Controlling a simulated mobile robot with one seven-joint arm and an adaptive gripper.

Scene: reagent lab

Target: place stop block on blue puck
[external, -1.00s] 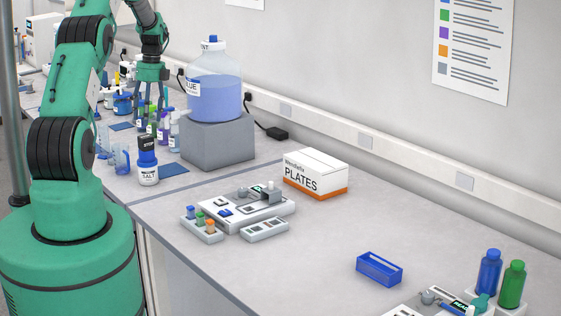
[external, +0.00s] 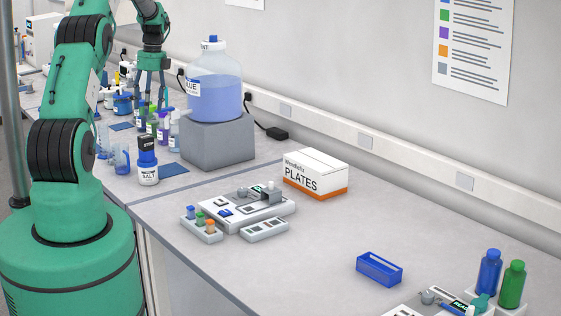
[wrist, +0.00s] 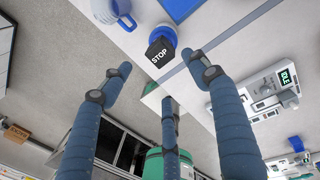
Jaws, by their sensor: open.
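In the wrist view the block (wrist: 160,52), with STOP lettered in white, overlaps a round blue piece (wrist: 163,33). I cannot tell whether this is the blue puck or the jar's lid. My gripper (external: 152,97) is above the bench, behind and apart from the block in the external view. In the wrist view my gripper (wrist: 157,80) has its fingers spread and nothing between them.
A large BLUE carboy (external: 214,88) stands on a grey block (external: 217,145). The bench in front of the PLATES box (external: 315,175) has free room.

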